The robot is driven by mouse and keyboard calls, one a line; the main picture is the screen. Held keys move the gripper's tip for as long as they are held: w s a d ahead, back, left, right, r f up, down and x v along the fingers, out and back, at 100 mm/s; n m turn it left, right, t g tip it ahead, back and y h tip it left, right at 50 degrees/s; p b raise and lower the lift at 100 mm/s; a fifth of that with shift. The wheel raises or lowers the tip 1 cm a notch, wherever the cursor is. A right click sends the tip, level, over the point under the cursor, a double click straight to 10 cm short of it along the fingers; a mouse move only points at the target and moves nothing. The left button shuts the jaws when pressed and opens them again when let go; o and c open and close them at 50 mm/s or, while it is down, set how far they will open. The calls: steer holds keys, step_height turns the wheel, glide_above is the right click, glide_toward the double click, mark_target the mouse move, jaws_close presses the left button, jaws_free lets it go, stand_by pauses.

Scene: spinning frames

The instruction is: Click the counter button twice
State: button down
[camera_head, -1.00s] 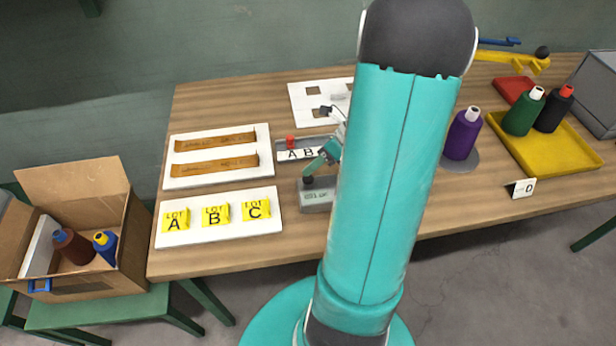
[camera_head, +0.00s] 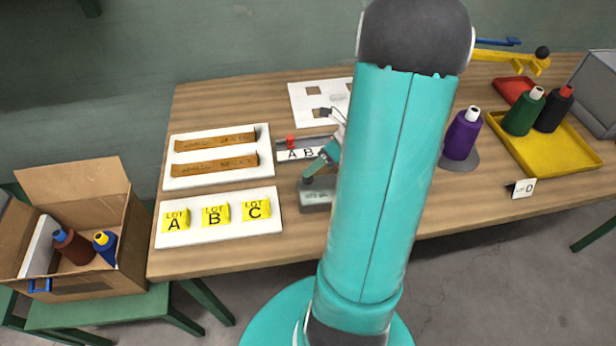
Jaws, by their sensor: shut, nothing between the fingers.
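The counter (camera_head: 316,198) is a small grey box with a pale display on its front, standing on the table just left of my teal arm. Its right end is hidden behind my arm. My gripper (camera_head: 309,178) points down and left, its dark tip at the top left of the counter, over the place of the button. The tip hides the button, and I cannot tell whether it is touching or pressed. The fingers look closed with nothing between them. The display digits are too blurred to read.
A white board with yellow lot cards A, B, C (camera_head: 216,217) lies left of the counter. Behind are a rail with a red piece (camera_head: 290,141) and a board with brown strips (camera_head: 262,185).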

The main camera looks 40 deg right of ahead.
mark_target(312, 178)
steer(key=shift+f, duration=0.75)
stand_by(0.8)
steer(key=shift+r, duration=1.05)
steer(key=shift+r, duration=0.1)
steer(key=shift+r, duration=2.4)
steer(key=shift+a, duration=0.1)
